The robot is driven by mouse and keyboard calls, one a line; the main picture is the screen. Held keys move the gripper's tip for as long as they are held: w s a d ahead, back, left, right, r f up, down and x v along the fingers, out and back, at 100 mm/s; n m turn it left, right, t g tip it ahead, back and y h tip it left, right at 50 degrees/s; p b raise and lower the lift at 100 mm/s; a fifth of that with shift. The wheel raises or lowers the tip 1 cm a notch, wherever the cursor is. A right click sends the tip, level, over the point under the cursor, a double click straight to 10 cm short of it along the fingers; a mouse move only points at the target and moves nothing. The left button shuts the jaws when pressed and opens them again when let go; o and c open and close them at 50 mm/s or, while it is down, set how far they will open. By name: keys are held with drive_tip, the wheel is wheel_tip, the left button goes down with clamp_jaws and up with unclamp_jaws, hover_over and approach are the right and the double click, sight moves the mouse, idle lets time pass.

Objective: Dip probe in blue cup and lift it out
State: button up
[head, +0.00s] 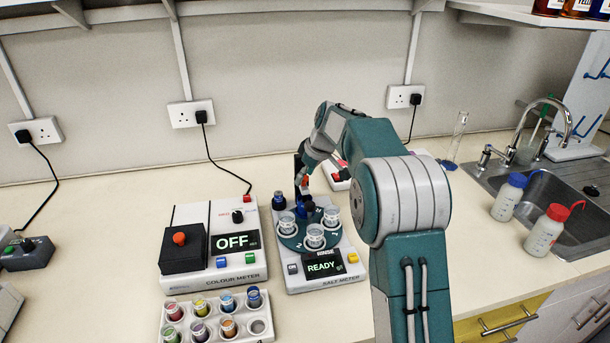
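The salt meter (325,284) stands on the bench and its screen reads READY. A round dark-teal carousel on it (303,243) carries several clear cups, including a front one (315,236). A blue object (301,211) at the back of the carousel may be the blue cup; it is partly hidden below my gripper. My gripper (305,187) is low over the back of the carousel, beside a dark upright post (298,168). A small red part shows at its fingers. The probe is not clearly made out, and the finger gap is too small to read.
The colour meter (212,272), reading OFF, stands left of the salt meter. A white rack (172,325) with several coloured pots is in front of it. A dark blue-topped item (279,201) is left of the carousel. Wash bottles (509,197) stand by the sink at right.

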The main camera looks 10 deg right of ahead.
clamp_jaws()
drive_tip(key=shift+r, duration=2.9)
drive_tip(key=shift+o, duration=1.5)
unclamp_jaws()
drive_tip(key=shift+f, duration=0.1)
drive_tip(key=v, duration=1.2)
drive_tip(key=shift+w, duration=0.1)
